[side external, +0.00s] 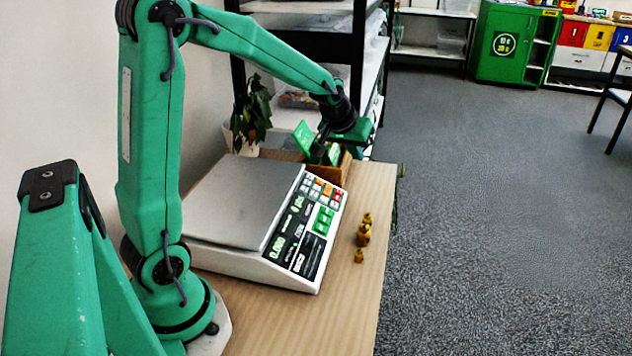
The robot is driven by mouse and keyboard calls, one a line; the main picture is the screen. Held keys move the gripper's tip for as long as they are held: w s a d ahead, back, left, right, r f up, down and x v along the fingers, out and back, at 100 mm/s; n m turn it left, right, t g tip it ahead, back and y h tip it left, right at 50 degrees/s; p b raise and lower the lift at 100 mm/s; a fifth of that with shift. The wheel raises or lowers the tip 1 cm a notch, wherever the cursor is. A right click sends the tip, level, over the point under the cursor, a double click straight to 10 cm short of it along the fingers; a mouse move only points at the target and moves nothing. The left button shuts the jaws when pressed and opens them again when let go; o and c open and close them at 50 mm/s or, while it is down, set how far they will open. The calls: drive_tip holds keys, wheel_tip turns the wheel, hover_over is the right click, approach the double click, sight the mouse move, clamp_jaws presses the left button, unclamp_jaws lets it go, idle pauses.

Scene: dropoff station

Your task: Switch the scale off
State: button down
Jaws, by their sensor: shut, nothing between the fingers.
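The scale (222,205) stands on the wooden table with a bare flat grey weighing plate and a white body. Its sloping front panel (303,232) faces right and carries a lit display (277,247) with green digits, plus orange, red, white and green keys. I cannot tell which key is the power key. My gripper (321,146) is shut and empty. It is above the far end of the scale, by the box of green cards, and apart from the keys as far as I can see. Its fingertips are small and dark here.
A brown box (335,174) with green cards stands behind the scale's far end. Several small brass weights (363,236) stand right of the scale near the table edge. A potted plant (250,115) and a dark shelf rack are behind. The table's front right (345,310) is clear.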

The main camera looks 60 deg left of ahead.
drive_tip(key=w+a+f+n, duration=0.1)
drive_tip(key=w+a+f, duration=0.2)
drive_tip(key=f, duration=0.1)
drive_tip(key=shift+w+a, duration=0.3)
drive_tip(key=shift+f, duration=0.15)
drive_tip(key=shift+y, duration=0.4)
drive_tip(key=shift+s+a+f, duration=0.4)
drive_tip(key=shift+s+f, duration=0.05)
drive_tip(key=shift+f, duration=0.85)
drive_tip(key=shift+s+a+f, duration=0.4)
drive_tip(key=shift+a+f, duration=0.05)
drive_tip(key=shift+f, duration=0.9)
drive_tip(key=shift+s+a+f, duration=0.4)
drive_tip(key=shift+s+f, duration=0.05)
drive_tip(key=shift+f, duration=0.85)
drive_tip(key=shift+s+a+f, duration=0.2)
drive_tip(key=shift+s+f, duration=0.05)
drive_tip(key=shift+f, duration=0.5)
drive_tip(key=shift+r, duration=0.1)
idle(0.4)
drive_tip(key=shift+w+d+r, duration=0.25)
drive_tip(key=shift+r, duration=0.4)
drive_tip(key=shift+w+d+r, duration=0.25)
drive_tip(key=shift+r, duration=0.5)
drive_tip(key=shift+w+d+r, duration=0.2)
drive_tip(key=shift+r, duration=0.6)
drive_tip(key=shift+w+d+r, duration=0.25)
drive_tip(key=shift+r, duration=0.5)
